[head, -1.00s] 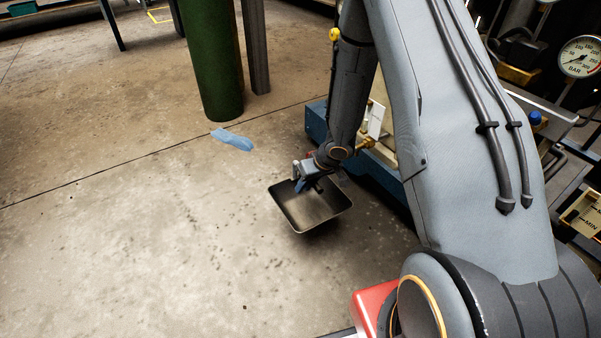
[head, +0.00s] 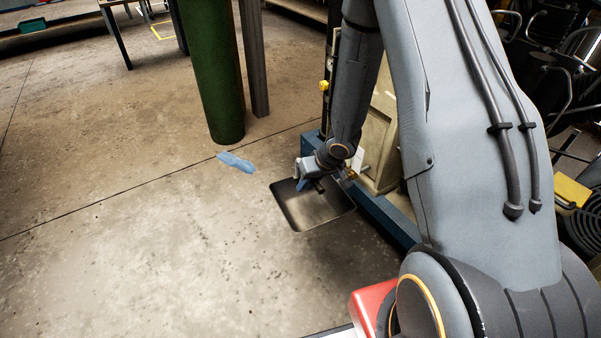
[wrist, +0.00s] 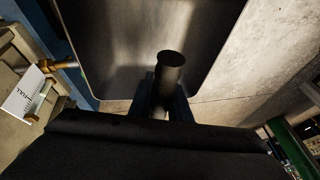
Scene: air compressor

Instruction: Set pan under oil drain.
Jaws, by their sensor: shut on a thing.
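The pan (head: 312,212) is a dark, shallow, rounded rectangular tray beside the blue compressor base. My gripper (head: 312,182) is at its far edge, shut on the pan's dark round handle (wrist: 170,72). The pan's metal floor (wrist: 140,35) fills the upper middle of the wrist view. The brass oil drain (wrist: 66,64) shows left of the pan in the wrist view, with a white tag (wrist: 22,95) by it. The drain (head: 351,175) is just right of my gripper in the head view. I cannot tell whether the pan touches the floor.
The blue base (head: 385,215) runs along the pan's right side, under a beige housing (head: 378,145). A blue rag (head: 236,162) lies on the floor to the left. A green column (head: 212,80) stands behind it. The concrete floor at left and front is clear.

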